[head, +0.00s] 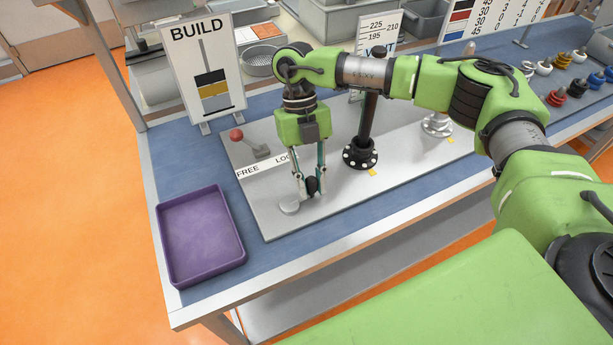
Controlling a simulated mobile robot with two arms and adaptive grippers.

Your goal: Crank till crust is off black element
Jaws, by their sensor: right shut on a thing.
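My right gripper (308,188) points down, its fingers shut on a black crank knob (312,184) at the front left of the grey baseplate (275,228). A round grey crank part (290,207) shows just left of the fingertips. A tall black post (368,130) on a black flanged foot (360,156) stands upright right of the gripper. Its top is partly behind my arm, and I cannot make out any crust on it. My left gripper is not in view.
A red-knobbed lever (237,135) stands by a FREE/LOCK label (262,165). An empty purple tray (202,235) lies at the table's left. A BUILD sign (203,70) stands behind. A silvery post foot (437,125) and several coloured parts (575,85) are at right.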

